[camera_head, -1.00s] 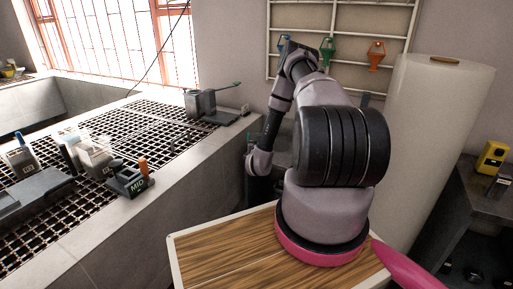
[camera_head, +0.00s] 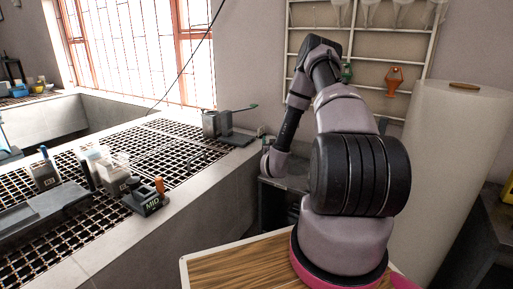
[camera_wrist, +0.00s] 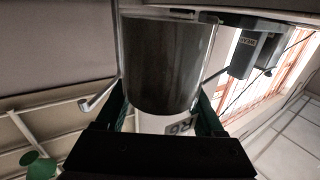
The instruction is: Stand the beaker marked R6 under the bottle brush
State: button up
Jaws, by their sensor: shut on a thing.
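My gripper (camera_wrist: 160,112) is shut on the beaker marked R6 (camera_wrist: 165,62) in the wrist view, with a green-edged finger on each side. The beaker looks dark grey inside its clear wall, and its white R6 label shows near the palm. In the head view my wrist is low beside the sink wall, and the beaker cannot be made out. A grey upright unit with a thin green-tipped arm (camera_head: 213,123) stands at the far end of the grating. I cannot tell whether it is the bottle brush. A grey labelled unit (camera_wrist: 246,52) also shows in the wrist view.
A block marked MID with an orange-topped piece (camera_head: 147,199) and several bottles (camera_head: 110,172) stand on the grating. A dark low table (camera_head: 288,182) is by my wrist. A wall rack (camera_head: 360,72) holds coloured funnels. A white roll (camera_head: 450,170) stands at right.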

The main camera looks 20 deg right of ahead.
jog(key=shift+a+r, duration=0.15)
jog(key=shift+r, duration=0.25)
jog(key=s+a+r+n+y, duration=0.1)
jog(key=s+a+r+y, duration=0.1)
jog(key=a, duration=0.3)
jog(key=s+a+r+n+t+y, duration=0.1)
jog(key=s+a+r+n+y, duration=0.1)
jog(key=s+a, duration=0.2)
jog(key=s+a+r+n+y, duration=0.1)
jog(key=s+a+r+y, duration=0.1)
jog(key=a, duration=0.3)
jog(key=shift+s+a+r+y, duration=0.2)
jog(key=shift+s+a+y, duration=0.2)
jog(key=shift+s, duration=0.25)
jog(key=shift+a, duration=0.1)
